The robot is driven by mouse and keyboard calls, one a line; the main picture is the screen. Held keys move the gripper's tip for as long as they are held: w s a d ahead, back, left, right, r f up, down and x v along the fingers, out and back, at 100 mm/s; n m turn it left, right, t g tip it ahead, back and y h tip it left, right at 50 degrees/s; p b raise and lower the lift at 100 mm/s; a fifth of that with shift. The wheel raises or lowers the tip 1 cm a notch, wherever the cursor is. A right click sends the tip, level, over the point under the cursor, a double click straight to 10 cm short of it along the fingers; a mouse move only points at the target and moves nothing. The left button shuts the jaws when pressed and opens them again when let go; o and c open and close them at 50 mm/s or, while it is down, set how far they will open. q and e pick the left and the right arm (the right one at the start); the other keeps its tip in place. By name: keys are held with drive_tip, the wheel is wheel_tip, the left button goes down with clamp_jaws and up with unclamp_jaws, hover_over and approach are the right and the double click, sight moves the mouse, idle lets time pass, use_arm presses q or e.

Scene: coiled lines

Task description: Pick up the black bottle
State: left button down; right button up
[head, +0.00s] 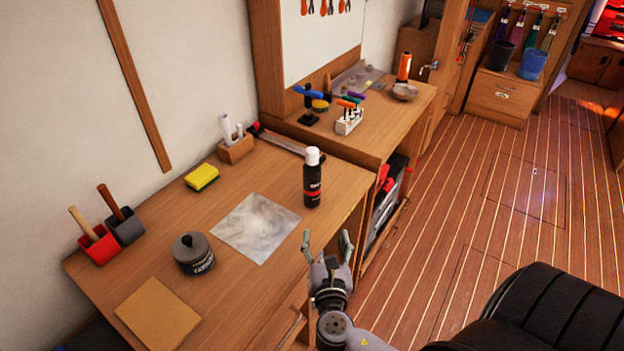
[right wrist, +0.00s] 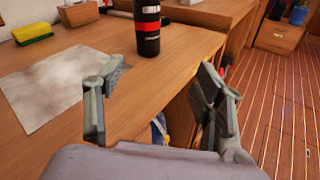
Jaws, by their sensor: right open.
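The black bottle (head: 312,182) has a white cap and a red band. It stands upright on the wooden workbench (head: 268,182), near its right edge. In the right wrist view the bottle (right wrist: 147,32) shows at the top, beyond the fingers, with its cap cut off by the frame. My right gripper (head: 327,241) is open and empty at the bench's front edge, in front of the bottle and apart from it. Its two spread fingers (right wrist: 160,98) also show in the right wrist view. My left gripper is not in view.
A grey metal sheet (head: 255,228) lies left of the bottle. A dark jar (head: 193,253), a yellow sponge (head: 202,177) and a sandpaper sheet (head: 158,314) are further left. A dark padded seat (head: 520,308) stands at the lower right. The floor on the right is mostly clear.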

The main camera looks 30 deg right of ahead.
sight(313, 186)
drive_tip(key=r+n, duration=0.1)
drive_tip(key=w+r+n+t, duration=0.1)
drive_tip(key=w+r+n, duration=0.1)
drive_tip(key=shift+w+a+p, duration=0.1)
drive_tip(key=shift+a+p, duration=0.2)
drive_tip(key=p+x, duration=0.2)
drive_tip(key=x, duration=0.8)
drive_tip(key=shift+w+d, duration=0.2)
drive_tip(key=shift+w, duration=0.3)
drive_tip(key=shift+w+d+r+p, duration=0.15)
drive_tip(key=shift+w+p, duration=0.1)
drive_tip(key=shift+p, duration=0.15)
drive_tip(key=x, duration=0.2)
drive_tip(key=p+x, duration=0.1)
drive_tip(key=shift+w+d+r, duration=0.2)
drive_tip(key=shift+w+r, duration=0.05)
drive_tip(key=shift+w, duration=0.05)
drive_tip(key=shift+w+d+f, duration=0.1)
drive_tip(key=shift+w+d, duration=0.15)
drive_tip(key=shift+w, duration=0.2)
drive_tip(key=shift+s, duration=0.1)
drive_tip(key=shift+c, duration=0.5)
drive_tip(key=c, duration=1.3)
